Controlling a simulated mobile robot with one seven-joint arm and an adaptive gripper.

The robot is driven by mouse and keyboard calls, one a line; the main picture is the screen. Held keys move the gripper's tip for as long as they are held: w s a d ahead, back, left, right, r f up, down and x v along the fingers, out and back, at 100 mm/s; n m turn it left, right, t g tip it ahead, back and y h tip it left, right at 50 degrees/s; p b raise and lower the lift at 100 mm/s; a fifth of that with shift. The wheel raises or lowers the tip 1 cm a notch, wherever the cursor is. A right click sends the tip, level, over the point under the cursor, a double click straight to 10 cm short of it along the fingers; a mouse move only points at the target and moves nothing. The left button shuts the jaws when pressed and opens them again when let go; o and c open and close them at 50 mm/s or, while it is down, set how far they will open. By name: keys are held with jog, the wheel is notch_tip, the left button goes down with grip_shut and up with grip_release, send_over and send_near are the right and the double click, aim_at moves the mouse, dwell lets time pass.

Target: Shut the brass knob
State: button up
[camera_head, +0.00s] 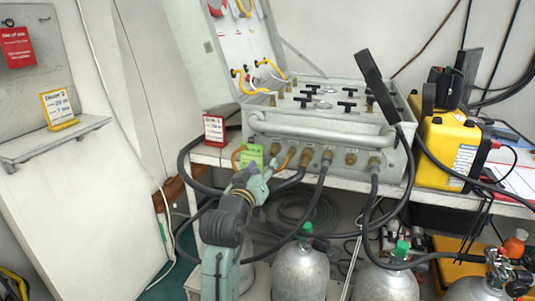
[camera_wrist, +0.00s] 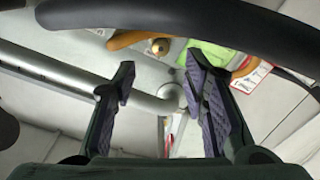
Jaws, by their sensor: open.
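A small rounded brass piece (camera_wrist: 159,46), which may be the brass knob, shows in the wrist view beyond my fingertips, beside an orange hose. In the head view, a brass fitting (camera_head: 274,149) sits on the front of the grey air panel (camera_head: 392,160), right of a green tag; I cannot tell for sure whether it is the same piece. My gripper (camera_wrist: 160,78) is open and empty, its purple-padded fingers spread on either side of a gap. In the head view, my gripper (camera_head: 262,174) is just below and in front of the panel's left front, partly hidden by my arm.
A silver handle bar (camera_head: 330,130) runs along the panel's front; it also crosses the wrist view (camera_wrist: 60,72) near my left finger. A thick black hose (camera_wrist: 190,17) lies across the top of that view. The green tag (camera_head: 251,154) hangs nearby. Grey cylinders (camera_head: 300,270) stand below.

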aim_at(272, 154)
jog(key=p+x, duration=0.1)
jog(key=x, duration=0.6)
jog(key=shift+w+p, duration=0.25)
jog(key=shift+p, duration=0.05)
jog(key=shift+c, duration=0.2)
grip_shut()
